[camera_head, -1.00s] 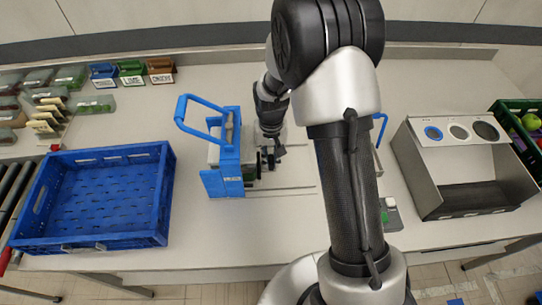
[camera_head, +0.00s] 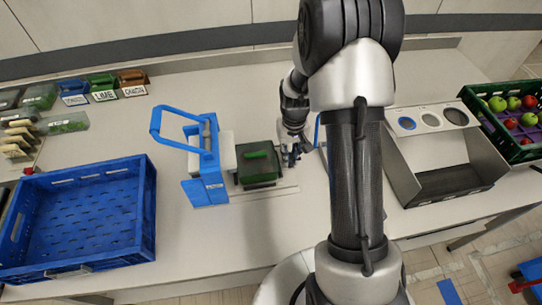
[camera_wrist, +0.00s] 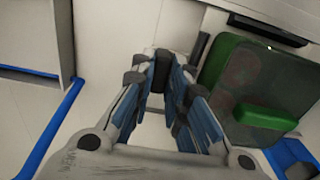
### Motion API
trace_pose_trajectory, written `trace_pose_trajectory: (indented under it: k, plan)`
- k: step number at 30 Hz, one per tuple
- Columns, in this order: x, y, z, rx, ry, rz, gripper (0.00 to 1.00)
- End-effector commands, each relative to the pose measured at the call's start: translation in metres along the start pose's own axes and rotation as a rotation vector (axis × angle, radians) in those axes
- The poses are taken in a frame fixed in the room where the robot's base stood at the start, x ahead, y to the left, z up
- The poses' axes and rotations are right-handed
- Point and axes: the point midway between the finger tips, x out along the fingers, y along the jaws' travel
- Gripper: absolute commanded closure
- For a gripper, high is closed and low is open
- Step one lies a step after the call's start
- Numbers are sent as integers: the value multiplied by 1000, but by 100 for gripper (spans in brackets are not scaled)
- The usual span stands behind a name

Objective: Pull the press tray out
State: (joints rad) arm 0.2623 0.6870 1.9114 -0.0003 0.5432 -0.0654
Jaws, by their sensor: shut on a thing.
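The press (camera_head: 205,180), a blue frame with a raised blue lever handle, stands upright on the table. Its tray (camera_head: 262,187) is out to the right of the frame, over flat rails. A dark, see-through box with a green lid handle (camera_head: 257,155) sits on the tray; its green handle also shows in the wrist view (camera_wrist: 265,117). My gripper (camera_head: 292,158) is at the tray's right side, shut on the tray's handle. In the wrist view my fingertips (camera_wrist: 160,68) close around a dark part beside the box; the grip itself is partly hidden.
An empty blue crate (camera_head: 80,215) is at left. Small labelled bins (camera_head: 104,90) are behind it. A grey stand with round openings (camera_head: 440,160) and a green crate of fruit (camera_head: 515,140) are at right. The table behind the press is clear.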

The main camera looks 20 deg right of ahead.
Motion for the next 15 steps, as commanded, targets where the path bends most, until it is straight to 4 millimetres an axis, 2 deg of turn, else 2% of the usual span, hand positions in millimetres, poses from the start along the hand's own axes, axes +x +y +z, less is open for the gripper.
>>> trace_pose_trajectory:
  k: [1,6,15]
  plan:
    - [0,11,0,5,0,0,100]
    - [0,35,0,3,1,0,100]
    - [-1,52,-1,0,2,0,100]
